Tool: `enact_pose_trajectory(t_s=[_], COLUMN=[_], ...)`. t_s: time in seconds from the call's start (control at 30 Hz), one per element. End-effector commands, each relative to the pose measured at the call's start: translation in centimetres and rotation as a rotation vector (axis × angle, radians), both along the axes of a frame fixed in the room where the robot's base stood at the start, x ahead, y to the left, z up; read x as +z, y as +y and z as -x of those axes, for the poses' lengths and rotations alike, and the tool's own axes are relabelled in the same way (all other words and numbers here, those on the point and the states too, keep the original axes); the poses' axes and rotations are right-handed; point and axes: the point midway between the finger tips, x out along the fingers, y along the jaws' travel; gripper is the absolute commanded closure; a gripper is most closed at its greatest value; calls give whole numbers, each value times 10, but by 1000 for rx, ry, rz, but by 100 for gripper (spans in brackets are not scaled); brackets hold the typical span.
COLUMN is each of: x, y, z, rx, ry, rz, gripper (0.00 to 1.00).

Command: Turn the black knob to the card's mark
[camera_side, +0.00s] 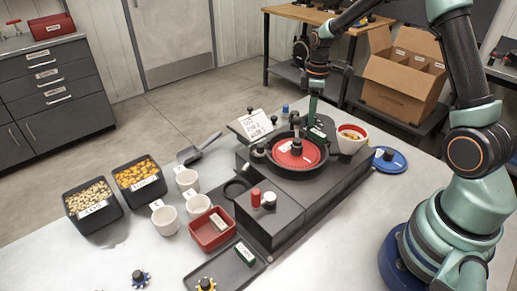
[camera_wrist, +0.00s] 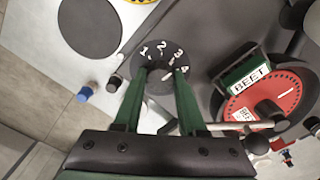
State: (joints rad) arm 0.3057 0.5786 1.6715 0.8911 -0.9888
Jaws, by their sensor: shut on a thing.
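My gripper (camera_wrist: 161,72) reaches down with its two green fingers shut on the black knob (camera_wrist: 160,69). The knob sits in the middle of a dark dial (camera_wrist: 153,57) with white numerals, of which 1, 2 and 3 read clearly in the wrist view. The fingers hide much of the knob, so I cannot tell where it points. In the side view my gripper (camera_side: 312,104) is behind the seed meter, and the knob is hidden. A white card (camera_side: 255,124) with printed lines stands tilted at the meter's back left; its text is too small to read.
The red seed plate (camera_side: 297,153) and a green BEET block (camera_wrist: 247,76) are close beside my gripper. A bowl (camera_side: 351,138) stands at the right. Seed bins (camera_side: 93,207), white cups (camera_side: 167,220) and a red tray (camera_side: 210,231) are at the left.

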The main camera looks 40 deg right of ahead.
Motion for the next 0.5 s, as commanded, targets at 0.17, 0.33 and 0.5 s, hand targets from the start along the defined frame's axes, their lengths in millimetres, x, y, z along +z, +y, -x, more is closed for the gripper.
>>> enact_pose_trajectory(t_s=[0.17, 0.33, 0.5], x=[1, 1, 1], y=[0, 0, 0], z=[0, 0, 0], rx=[-120, -275, -437], ry=[1, 1, 1], rz=[0, 0, 0], gripper=[100, 100, 100])
